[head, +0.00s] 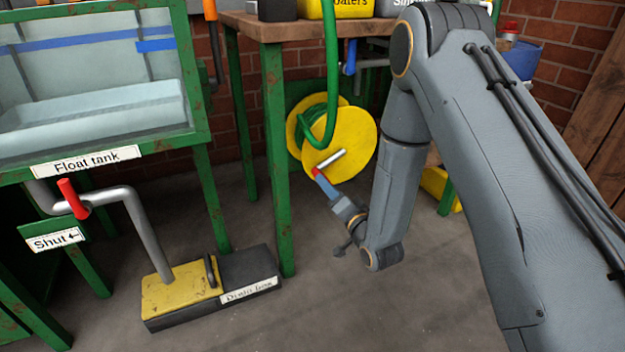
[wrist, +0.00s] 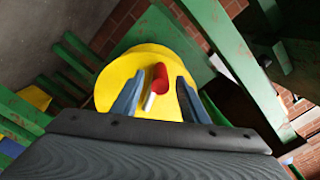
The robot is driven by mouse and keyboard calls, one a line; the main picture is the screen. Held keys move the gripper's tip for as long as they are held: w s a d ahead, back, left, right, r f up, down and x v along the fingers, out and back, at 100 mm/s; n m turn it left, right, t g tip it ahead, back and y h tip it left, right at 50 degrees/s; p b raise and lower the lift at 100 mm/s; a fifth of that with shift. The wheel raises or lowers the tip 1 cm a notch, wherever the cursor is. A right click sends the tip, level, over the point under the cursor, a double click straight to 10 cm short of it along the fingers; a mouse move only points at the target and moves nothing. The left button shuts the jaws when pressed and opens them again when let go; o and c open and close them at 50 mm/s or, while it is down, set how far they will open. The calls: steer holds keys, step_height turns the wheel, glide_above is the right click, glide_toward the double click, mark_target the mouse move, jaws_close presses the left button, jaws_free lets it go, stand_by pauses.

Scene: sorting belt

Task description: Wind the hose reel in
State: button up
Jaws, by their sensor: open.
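The hose reel (head: 357,136) has yellow discs and stands under the wooden table. Green hose (head: 329,75) hangs down to it from above. A crank handle (head: 331,162), pale grey with a red part at its lower left end, sticks out from the reel's front. My gripper (head: 318,174) reaches in from the lower right, its blue fingers near the red part. In the wrist view the yellow reel (wrist: 150,65) lies ahead, and the red and pale handle (wrist: 157,82) shows between the two spread fingers of my gripper (wrist: 154,88). I cannot tell whether either finger touches it.
The wooden table (head: 290,28) with green legs stands over the reel, one leg just left of it. The float tank (head: 95,90) stands at left. A drain box (head: 180,300) sits on the floor before it. Open floor (head: 330,310) lies in front.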

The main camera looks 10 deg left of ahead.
steer(key=b+x, duration=0.2)
steer(key=x, duration=0.5)
steer(key=shift+w+a+b, duration=0.1)
steer(key=shift+b, duration=0.3)
jaws_close()
